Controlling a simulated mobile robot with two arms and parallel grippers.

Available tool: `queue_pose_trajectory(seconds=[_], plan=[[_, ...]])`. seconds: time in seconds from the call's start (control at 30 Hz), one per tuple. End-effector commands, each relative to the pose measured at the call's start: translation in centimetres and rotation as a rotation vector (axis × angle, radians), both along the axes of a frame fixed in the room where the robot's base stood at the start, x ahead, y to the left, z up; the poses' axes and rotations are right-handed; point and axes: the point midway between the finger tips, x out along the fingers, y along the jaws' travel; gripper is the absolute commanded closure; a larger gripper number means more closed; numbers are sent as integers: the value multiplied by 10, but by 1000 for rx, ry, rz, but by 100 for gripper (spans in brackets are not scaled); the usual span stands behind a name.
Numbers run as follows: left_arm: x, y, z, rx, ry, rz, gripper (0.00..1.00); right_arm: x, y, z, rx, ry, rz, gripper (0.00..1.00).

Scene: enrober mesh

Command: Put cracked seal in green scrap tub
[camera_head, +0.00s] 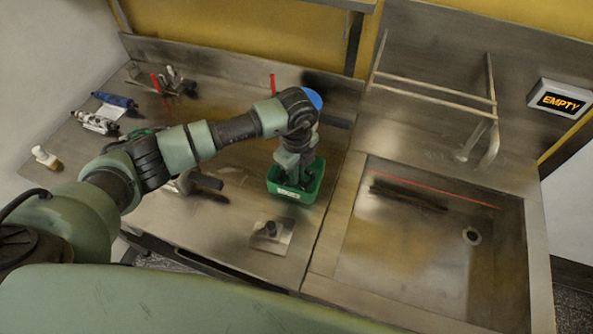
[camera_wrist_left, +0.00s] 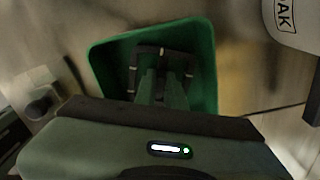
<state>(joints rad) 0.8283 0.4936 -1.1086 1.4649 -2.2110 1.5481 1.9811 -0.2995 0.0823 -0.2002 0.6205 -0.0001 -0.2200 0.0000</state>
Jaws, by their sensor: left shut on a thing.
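The green scrap tub (camera_head: 318,186) stands on the steel bench left of the sunken basin. My left gripper (camera_head: 296,180) points down into the tub's opening. In the left wrist view the tub (camera_wrist_left: 104,68) lies below the gripper (camera_wrist_left: 160,88), whose fingers are shut on the cracked seal (camera_wrist_left: 162,49). The seal is a dark, squarish ring with a few pale marks, and it appears inside the tub's outline. I cannot tell whether it touches the tub floor. In the head view my wrist and fingers mostly hide it. My right gripper is not in view.
A metal plate with a black knob (camera_head: 271,229) lies in front of the tub. Rollers (camera_head: 115,100) and tools (camera_head: 172,82) are at the back left. The basin (camera_head: 430,250) is to the right, with a rack and an EMPTY display (camera_head: 560,101) behind.

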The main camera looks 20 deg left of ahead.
Motion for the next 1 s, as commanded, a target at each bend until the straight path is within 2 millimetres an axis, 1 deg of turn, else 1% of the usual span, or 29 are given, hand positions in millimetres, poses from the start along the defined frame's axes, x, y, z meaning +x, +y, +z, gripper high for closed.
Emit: queue_pose_trajectory(seconds=[0.17, 0.2, 0.27, 0.57, 0.63, 0.7, 0.77, 0.87, 1.0], plan=[[0, 0, -4, 0, 0, 1, 100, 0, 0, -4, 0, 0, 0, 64], [0, 0, -3, 0, 0, 1, 84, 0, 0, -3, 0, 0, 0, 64], [0, 0, -2, 0, 0, 1, 68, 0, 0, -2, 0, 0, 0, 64], [0, 0, -2, 0, 0, 1, 68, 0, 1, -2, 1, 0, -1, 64], [0, 0, 2, 0, 0, 1, 68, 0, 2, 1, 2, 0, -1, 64], [1, 0, 5, -1, -2, 1, 68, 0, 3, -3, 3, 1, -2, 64], [2, 1, 13, -1, -4, 1, 68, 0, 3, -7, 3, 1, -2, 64], [2, 0, 32, -1, -6, -1, 68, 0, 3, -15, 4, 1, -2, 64], [2, 0, 63, -1, -6, -1, 68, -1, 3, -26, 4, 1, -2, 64]])
